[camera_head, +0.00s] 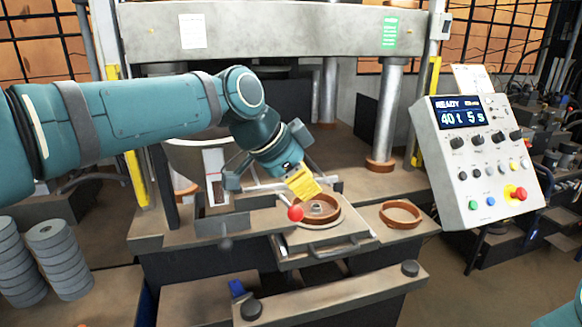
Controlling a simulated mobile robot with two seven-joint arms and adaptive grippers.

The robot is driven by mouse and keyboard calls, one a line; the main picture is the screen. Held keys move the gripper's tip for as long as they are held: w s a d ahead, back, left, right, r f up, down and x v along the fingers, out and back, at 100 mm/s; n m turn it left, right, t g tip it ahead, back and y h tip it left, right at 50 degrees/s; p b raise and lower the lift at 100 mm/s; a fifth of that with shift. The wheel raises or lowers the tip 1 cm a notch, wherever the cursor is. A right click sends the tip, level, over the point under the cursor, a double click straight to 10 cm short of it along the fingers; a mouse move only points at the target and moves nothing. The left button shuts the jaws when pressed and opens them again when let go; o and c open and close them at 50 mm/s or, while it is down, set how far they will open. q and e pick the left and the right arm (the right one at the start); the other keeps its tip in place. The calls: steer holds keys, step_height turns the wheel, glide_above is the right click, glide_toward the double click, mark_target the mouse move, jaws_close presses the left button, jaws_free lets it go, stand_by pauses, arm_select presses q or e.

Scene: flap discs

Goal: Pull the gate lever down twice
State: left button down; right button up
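A red ball knob (296,213), which looks like the end of the gate lever, sits at the front of the press, beside a round brown mould ring (318,209). The lever's rod is hard to make out. My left gripper (303,182) reaches in from the upper left, with a yellow block-like part at its tip just above the knob. I cannot tell whether it touches the knob or how far apart its fingers are. My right gripper is out of view; only a bit of my teal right arm shows at the bottom right corner.
The press has a beige crossbeam (270,32) and steel columns. A control panel (477,145) with a lit display stands at right. A loose brown ring (401,214) lies right of the mould. Stacks of grey discs (60,260) stand at lower left. A front bar (335,295) crosses below.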

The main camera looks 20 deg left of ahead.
mark_target(299, 212)
arm_select(q)
steer(key=shift+a+f, duration=0.25)
steer(key=shift+f, duration=0.55)
steer(key=shift+a+f, duration=0.2)
steer(key=shift+f, duration=0.6)
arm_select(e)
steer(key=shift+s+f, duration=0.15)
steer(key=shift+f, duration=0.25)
arm_select(q)
steer(key=shift+b, duration=0.3)
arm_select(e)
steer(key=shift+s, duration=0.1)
